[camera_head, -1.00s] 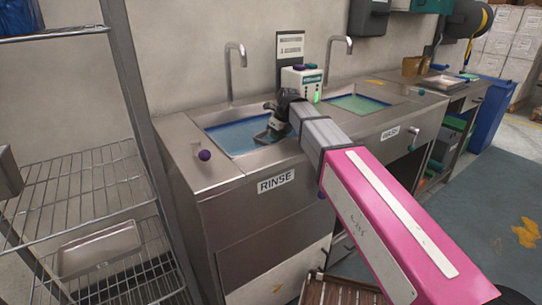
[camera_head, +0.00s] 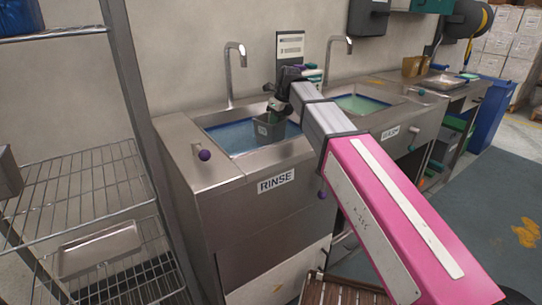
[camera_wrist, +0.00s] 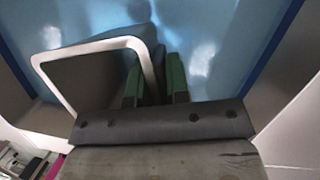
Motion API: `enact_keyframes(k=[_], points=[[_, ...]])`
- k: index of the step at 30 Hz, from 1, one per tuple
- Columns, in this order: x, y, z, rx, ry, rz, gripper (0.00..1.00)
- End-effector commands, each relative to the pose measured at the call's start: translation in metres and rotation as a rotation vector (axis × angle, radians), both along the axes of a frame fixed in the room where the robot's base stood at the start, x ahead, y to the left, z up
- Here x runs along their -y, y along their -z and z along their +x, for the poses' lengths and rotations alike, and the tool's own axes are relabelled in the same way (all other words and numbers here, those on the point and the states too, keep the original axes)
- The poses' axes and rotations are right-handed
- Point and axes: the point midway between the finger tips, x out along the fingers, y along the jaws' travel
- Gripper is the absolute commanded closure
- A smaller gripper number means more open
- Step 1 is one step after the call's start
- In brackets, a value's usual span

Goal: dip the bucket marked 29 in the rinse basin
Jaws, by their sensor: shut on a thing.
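A small grey bucket (camera_head: 268,130) with a light label hangs over the right part of the rinse basin (camera_head: 232,137). The label's number is too small to read. The basin holds blue water and has a RINSE sign on its front. My gripper (camera_head: 281,104) is above the bucket, shut on its near rim or wall. In the wrist view the bucket (camera_wrist: 98,78) shows its pale square rim and dark inside, beside the green fingers of my gripper (camera_wrist: 156,82). I cannot tell whether the bucket's bottom touches the water.
The wash basin (camera_head: 358,104) with green water is to the right. A curved tap (camera_head: 236,58) stands behind the rinse basin. A wire shelf rack (camera_head: 85,190) is at the left.

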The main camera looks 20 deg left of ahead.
Motion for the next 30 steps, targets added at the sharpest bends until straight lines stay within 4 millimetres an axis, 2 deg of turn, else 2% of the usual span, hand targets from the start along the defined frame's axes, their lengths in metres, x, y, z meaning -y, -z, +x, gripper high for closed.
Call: enact_keyframes(k=[30], points=[[0.0,-0.077,0.001,0.0,0.001,0.001,1.0]])
